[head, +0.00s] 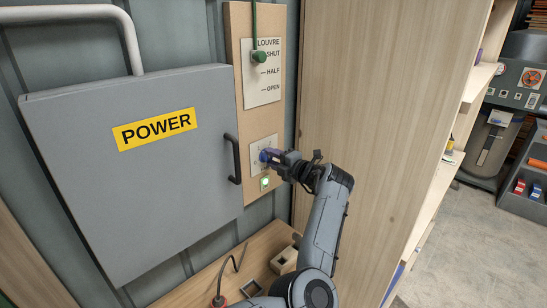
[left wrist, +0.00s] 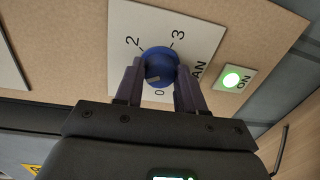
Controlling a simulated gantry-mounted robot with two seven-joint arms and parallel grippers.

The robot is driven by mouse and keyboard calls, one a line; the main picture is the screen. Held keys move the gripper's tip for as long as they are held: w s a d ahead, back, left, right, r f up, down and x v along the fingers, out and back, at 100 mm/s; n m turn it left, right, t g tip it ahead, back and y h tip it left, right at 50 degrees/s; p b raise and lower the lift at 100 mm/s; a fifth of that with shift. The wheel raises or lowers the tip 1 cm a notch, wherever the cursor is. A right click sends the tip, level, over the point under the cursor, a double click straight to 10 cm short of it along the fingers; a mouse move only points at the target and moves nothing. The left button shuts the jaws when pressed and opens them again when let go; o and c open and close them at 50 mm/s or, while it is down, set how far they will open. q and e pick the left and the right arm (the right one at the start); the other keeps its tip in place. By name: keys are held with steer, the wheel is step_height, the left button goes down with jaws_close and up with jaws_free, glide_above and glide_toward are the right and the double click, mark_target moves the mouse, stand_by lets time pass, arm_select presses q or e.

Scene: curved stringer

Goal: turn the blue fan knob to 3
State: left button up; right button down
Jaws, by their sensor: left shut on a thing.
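The blue fan knob (left wrist: 161,64) sits on a white dial plate (left wrist: 200,22) with 2, 3 and 0 readable around it. The 1 does not show. A pale mark shows on the knob's lower left part, on the side towards the 0; I cannot tell the exact setting. My left gripper (left wrist: 160,82) is shut on the knob, one finger on each side. In the head view my left gripper (head: 272,157) reaches the knob (head: 264,156) from the right and covers part of the plate. My right gripper is not in view.
A lit green light (left wrist: 231,79) marked ON is beside the dial. A grey POWER cabinet door (head: 150,160) with a black handle (head: 233,159) stands open close left. A green louvre knob (head: 259,57) is above. A wooden panel (head: 370,130) rises close right.

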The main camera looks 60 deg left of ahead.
arm_select(q)
steer(key=m+p, duration=0.1)
steer(key=m, duration=0.5)
steer(key=shift+g, duration=0.3)
steer(key=m+p, duration=0.1)
steer(key=m, duration=0.2)
steer(key=shift+f+g, duration=0.1)
steer(key=shift+g, duration=0.3)
steer(key=m, duration=0.6)
steer(key=shift+f+m, duration=0.1)
steer(key=shift+m, duration=0.2)
steer(key=m, duration=0.3)
steer(key=shift+y, duration=0.3)
steer(key=m+p, duration=0.1)
steer(key=m, duration=0.4)
steer(key=shift+s, duration=0.1)
steer(key=shift+m+p, duration=0.3)
steer(key=shift+m, duration=0.8)
